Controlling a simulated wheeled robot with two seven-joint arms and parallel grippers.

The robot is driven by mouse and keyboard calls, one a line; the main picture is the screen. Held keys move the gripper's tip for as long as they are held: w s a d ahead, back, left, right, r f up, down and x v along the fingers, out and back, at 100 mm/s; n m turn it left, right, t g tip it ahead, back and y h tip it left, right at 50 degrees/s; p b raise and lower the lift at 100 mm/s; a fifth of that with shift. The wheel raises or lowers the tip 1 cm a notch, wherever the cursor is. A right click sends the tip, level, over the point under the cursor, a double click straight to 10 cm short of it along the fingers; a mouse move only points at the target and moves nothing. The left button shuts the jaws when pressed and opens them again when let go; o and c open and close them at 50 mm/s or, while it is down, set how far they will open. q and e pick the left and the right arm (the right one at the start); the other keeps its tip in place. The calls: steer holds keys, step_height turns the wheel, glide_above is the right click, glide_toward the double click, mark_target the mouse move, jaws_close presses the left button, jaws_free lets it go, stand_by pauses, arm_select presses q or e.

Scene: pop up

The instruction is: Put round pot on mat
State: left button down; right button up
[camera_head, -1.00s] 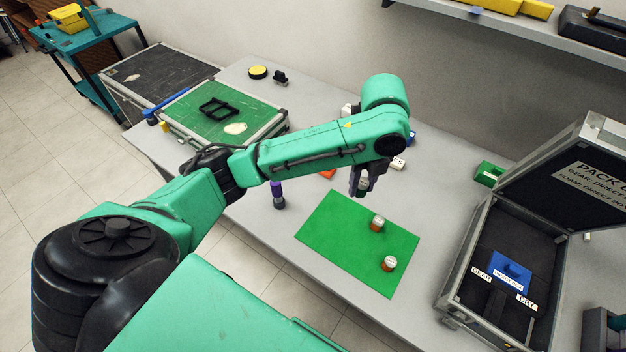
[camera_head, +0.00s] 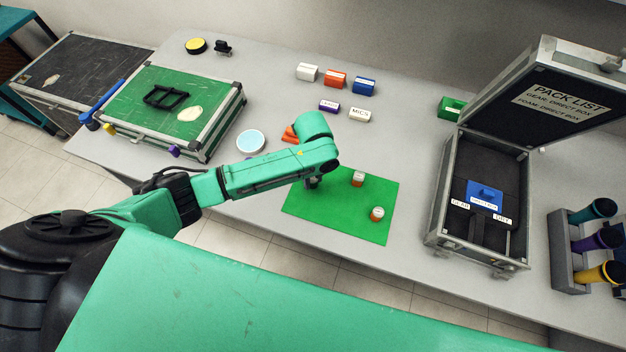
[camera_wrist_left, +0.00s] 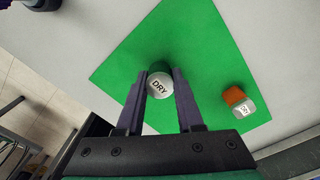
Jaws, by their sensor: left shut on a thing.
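My left gripper (camera_head: 311,184) is over the left part of the green mat (camera_head: 335,220). In the left wrist view its two fingers (camera_wrist_left: 160,80) are shut on a round pot (camera_wrist_left: 159,86) with a white lid marked DRY and a dark green body. The pot is over the mat (camera_wrist_left: 205,45); I cannot tell whether it touches it. In the head view the arm mostly hides this pot. My right gripper is not in view.
An open case (camera_head: 433,215) stands right of the mat. A green-topped case (camera_head: 165,105) lies at the left, with a round pale-blue-topped thing (camera_head: 250,141) beside it. Several labelled blocks, one white (camera_head: 307,72), lie behind the mat. The mat's middle front is clear.

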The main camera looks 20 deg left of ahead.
arm_select(q)
steer(key=shift+f, duration=0.8)
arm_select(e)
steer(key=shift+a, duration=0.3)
arm_select(q)
steer(key=shift+f, duration=0.2)
steer(key=c, duration=0.5)
jaws_free()
steer(key=shift+c, duration=0.2)
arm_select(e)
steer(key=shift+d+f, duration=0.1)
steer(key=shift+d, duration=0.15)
arm_select(q)
steer(key=shift+r, duration=0.1)
steer(key=shift+r, duration=0.1)
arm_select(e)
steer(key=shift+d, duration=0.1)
